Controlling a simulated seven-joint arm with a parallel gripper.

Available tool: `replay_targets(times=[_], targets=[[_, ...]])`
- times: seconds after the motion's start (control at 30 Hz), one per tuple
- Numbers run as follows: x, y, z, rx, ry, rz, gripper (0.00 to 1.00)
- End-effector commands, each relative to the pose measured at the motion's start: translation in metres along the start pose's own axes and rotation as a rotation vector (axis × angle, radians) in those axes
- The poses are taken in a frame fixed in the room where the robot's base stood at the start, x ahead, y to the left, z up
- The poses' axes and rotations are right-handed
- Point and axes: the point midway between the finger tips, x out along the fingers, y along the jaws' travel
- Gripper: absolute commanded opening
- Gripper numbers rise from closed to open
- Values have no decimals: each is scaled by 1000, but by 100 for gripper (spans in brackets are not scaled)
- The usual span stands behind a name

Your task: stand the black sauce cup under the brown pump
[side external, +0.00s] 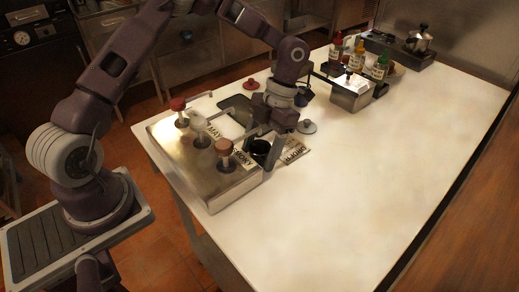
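The black sauce cup (259,148) stands upright at the right edge of the steel pump station. The brown pump (223,147) is the nearest of three pumps, and its thin spout reaches right toward the space above the cup. My gripper (267,153) points down at the cup. One dark finger lies against or just in front of the cup's right side. The other finger is hidden, so I cannot tell whether the gripper grips the cup. Whether the cup is exactly beneath the spout tip is also unclear.
A red pump (178,104) and a cream pump (199,124) stand farther along the station (215,190). A lettered card (294,151) and a grey knobbed lid (306,127) lie right of my gripper. The right tabletop (400,170) is clear.

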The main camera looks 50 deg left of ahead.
Motion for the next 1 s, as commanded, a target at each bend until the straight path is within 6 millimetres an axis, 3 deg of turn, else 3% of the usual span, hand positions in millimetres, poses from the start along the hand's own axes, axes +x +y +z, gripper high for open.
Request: replay_targets(times=[0.27,0.37,0.7,0.83,1.0], targets=[[-4,0,-1,0,-1,0,65],[-17,0,0,-2,-3,1,65],[-100,0,0,-1,-5,0,65],[-117,0,0,-1,-2,-1,65],[-123,0,-1,0,1,0,65]])
